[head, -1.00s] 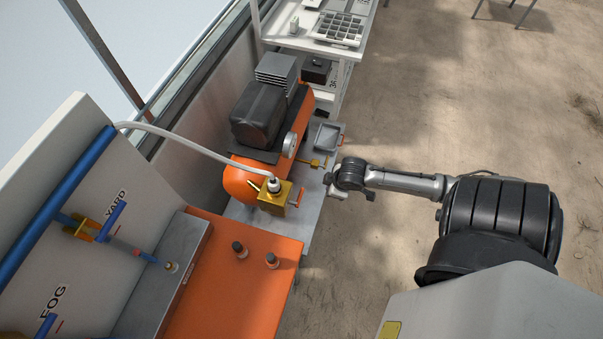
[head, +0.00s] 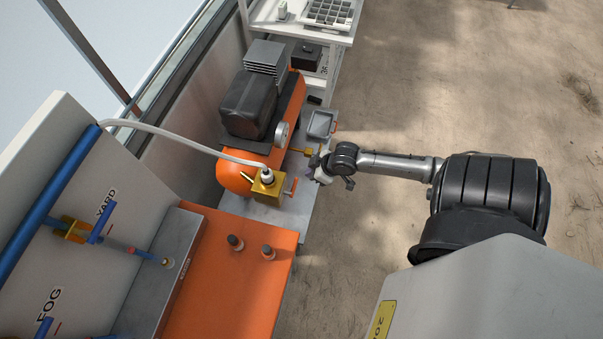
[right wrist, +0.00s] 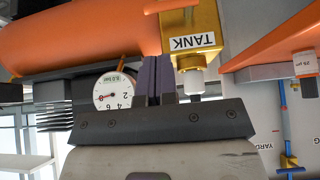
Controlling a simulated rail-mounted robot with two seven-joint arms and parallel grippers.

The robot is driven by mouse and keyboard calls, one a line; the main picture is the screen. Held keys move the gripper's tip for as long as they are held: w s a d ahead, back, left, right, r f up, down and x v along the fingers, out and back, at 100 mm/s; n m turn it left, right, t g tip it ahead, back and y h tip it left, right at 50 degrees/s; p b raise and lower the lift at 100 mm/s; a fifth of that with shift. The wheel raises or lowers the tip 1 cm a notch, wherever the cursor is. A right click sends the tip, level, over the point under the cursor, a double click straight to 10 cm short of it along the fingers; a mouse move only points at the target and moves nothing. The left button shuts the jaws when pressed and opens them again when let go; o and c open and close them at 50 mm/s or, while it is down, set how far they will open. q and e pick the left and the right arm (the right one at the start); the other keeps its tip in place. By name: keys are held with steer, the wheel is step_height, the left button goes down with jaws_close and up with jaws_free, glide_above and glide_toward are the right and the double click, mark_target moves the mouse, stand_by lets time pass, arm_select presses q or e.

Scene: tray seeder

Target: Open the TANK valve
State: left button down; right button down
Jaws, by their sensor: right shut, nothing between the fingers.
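My right gripper (head: 315,163) is to the right of the valve, apart from the orange handle. Its dark fingers (right wrist: 158,82) are shut and empty, appearing between the gauge and the valve in the wrist view. My left gripper is not in view.
A grey tray (head: 321,124) is beyond. A white hose (head: 180,143) runs to the valve. An orange bench top (head: 215,285) with two dark knobs lies nearer. Open floor is at right.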

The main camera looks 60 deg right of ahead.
mark_target(296, 183)
steer(key=shift+b+x, duration=0.8)
steer(key=shift+x, duration=4)
